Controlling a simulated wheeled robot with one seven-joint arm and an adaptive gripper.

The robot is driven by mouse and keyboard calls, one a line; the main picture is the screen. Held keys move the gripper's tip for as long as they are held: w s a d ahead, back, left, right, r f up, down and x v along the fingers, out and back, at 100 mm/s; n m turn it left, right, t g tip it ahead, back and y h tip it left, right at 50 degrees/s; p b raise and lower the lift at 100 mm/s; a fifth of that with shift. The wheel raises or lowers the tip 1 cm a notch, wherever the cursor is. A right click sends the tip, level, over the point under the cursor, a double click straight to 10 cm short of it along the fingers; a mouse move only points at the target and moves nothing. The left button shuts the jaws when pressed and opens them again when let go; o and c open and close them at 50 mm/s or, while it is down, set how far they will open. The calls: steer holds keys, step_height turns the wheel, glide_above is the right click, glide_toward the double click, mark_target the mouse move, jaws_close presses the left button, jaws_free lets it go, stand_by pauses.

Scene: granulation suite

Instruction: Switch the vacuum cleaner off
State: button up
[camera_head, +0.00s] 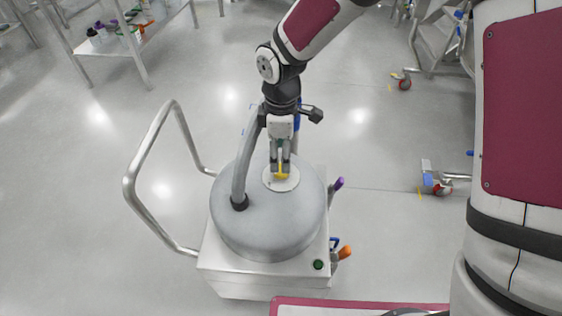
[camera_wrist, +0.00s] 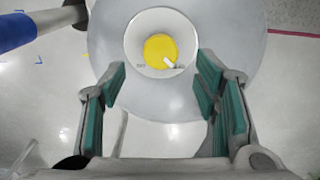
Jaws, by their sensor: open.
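The vacuum cleaner (camera_head: 265,222) has a round grey drum on a steel base, with a hose (camera_head: 244,165) at its top left. Its yellow knob (camera_head: 281,175) sits on a pale disc on the drum top. In the wrist view the knob (camera_wrist: 160,48) is round with a white pointer mark toward the lower right; small lettering on the disc is too small to read. My gripper (camera_head: 281,168) points down over the disc. In the wrist view my gripper (camera_wrist: 162,78) is open and empty, with its green-padded fingers apart and the knob ahead, between their lines.
A bent steel handle (camera_head: 150,150) stands out at the cleaner's left. A green button (camera_head: 318,265) and an orange-ended part (camera_head: 345,252) are at its lower right. A steel table (camera_head: 110,42) is at the back left. Wheeled frames stand at right. Floor around is mostly clear.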

step_height(320, 180, up, 7)
steer(key=shift+f, duration=0.2)
steer(key=shift+d+r, duration=0.1)
stand_by(0.4)
steer(key=s+d+r+m+h, duration=0.1)
steer(key=s+d+r+m, duration=0.4)
steer(key=d, duration=0.3)
steer(key=s+d+r+m+h, duration=0.1)
steer(key=s+d+r+m, duration=0.2)
steer(key=s+d+r, duration=0.35)
steer(key=s+d+r+m+y, duration=0.1)
steer(key=s+d+m, duration=0.35)
steer(key=s, duration=0.45)
steer(key=s+d+r+m+y, duration=0.1)
steer(key=s+d+r+m, duration=0.1)
steer(key=s+d+m, duration=0.5)
steer(key=s+a+r+t+p, duration=0.1)
steer(key=r+t+p, duration=0.1)
steer(key=r+p, duration=0.7)
steer(key=a+r+n+t+p, duration=0.1)
steer(key=a+r+t+p, duration=0.1)
steer(key=r+p, duration=0.8)
steer(key=shift+s+a+r, duration=0.2)
steer(key=shift+s+r, duration=0.15)
steer(key=shift+r, duration=0.4)
